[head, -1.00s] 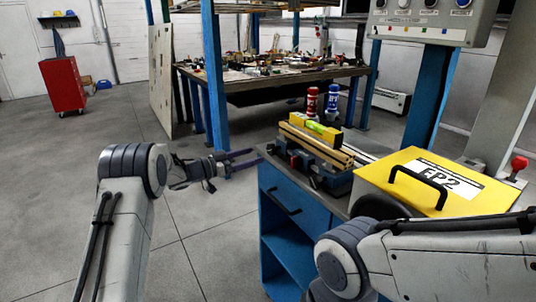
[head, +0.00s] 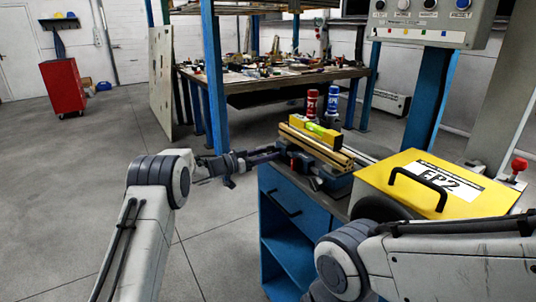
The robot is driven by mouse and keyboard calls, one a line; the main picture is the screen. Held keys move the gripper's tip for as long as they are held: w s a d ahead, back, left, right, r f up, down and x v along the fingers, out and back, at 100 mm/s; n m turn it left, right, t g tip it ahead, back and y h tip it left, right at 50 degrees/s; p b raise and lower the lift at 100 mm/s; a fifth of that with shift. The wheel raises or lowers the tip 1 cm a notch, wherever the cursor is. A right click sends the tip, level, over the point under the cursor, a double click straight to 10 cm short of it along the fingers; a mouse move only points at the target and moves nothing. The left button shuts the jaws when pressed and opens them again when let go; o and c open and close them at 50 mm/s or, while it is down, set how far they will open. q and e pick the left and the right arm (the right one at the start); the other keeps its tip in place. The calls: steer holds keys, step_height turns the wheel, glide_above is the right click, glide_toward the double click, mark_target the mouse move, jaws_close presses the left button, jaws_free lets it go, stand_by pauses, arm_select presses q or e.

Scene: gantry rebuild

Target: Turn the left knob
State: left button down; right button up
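A grey control box (head: 425,32) stands at the top right on a blue post. It carries a row of several knobs cut close by the top edge; the leftmost is a dark knob (head: 380,4). My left gripper (head: 277,153) reaches to the right at the picture's middle, well below and left of the box. Its two fingers look apart with a narrow gap, and nothing shows between them. It touches no knob. My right arm comes in at the lower right; its gripper is outside the picture.
A blue cabinet (head: 285,218) carries a vise (head: 335,182), wooden bars, a yellow level (head: 315,131) and red and blue bottles. A workbench (head: 270,84) stands behind; a red cart (head: 62,86) stands far left.

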arm_select(q)
steer(key=shift+r+p, duration=0.2)
steer(key=shift+p, duration=0.3)
steer(key=n+p, duration=0.3)
steer(key=p, duration=0.2)
steer(key=shift+a+r+n+p, duration=0.1)
steer(key=shift+r+n+p, duration=0.1)
steer(key=shift+n+p, duration=0.15)
steer(key=shift+f+n+p, duration=0.2)
steer(key=shift+n+p, duration=0.35)
steer(key=shift+n, duration=0.4)
steer(key=shift+c, duration=1.5)
jaws_free()
steer(key=shift+w+f, duration=0.1)
steer(key=shift+s, duration=0.2)
